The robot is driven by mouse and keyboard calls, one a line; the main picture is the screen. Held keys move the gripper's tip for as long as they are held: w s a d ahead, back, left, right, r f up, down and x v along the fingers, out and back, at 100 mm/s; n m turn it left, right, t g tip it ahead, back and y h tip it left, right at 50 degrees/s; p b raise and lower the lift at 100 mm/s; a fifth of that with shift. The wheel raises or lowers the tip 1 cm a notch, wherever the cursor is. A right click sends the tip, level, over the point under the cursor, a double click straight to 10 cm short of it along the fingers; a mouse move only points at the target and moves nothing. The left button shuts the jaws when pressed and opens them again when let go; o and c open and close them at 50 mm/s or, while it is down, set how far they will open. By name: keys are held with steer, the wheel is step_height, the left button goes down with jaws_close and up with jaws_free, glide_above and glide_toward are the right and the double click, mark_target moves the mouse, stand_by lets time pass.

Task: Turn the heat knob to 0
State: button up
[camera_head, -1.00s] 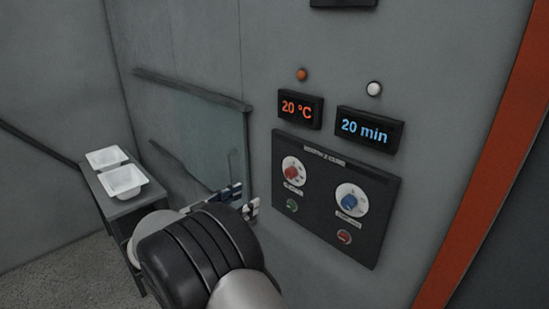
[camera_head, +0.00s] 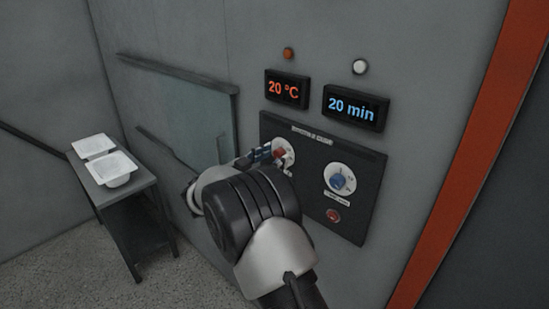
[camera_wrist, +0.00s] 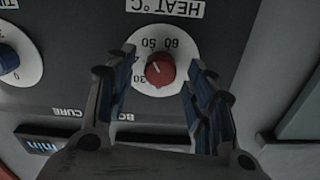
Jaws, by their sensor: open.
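The heat knob is the red knob (camera_wrist: 160,70) on a white dial plate (camera_wrist: 146,87), under a label reading HEAT °C, upside down in the wrist view. Dial numbers such as 30, 50 and 60 show around it. In the head view the red knob (camera_head: 281,154) is partly hidden by my gripper. My gripper (camera_wrist: 158,84) is open, with one blue-padded finger on each side of the knob and a gap to it. The heat display (camera_head: 287,89) reads 20 °C in orange.
The blue time knob (camera_head: 341,180) sits to the right on the same dark panel (camera_head: 365,205), with a red button (camera_head: 333,215) below. The time display (camera_head: 356,108) reads 20 min. A side table (camera_head: 122,199) with white tubs (camera_head: 112,168) stands at the left.

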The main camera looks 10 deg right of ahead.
steer(key=shift+w+d, duration=0.35)
steer(key=shift+d, duration=0.1)
steer(key=c, duration=1.1)
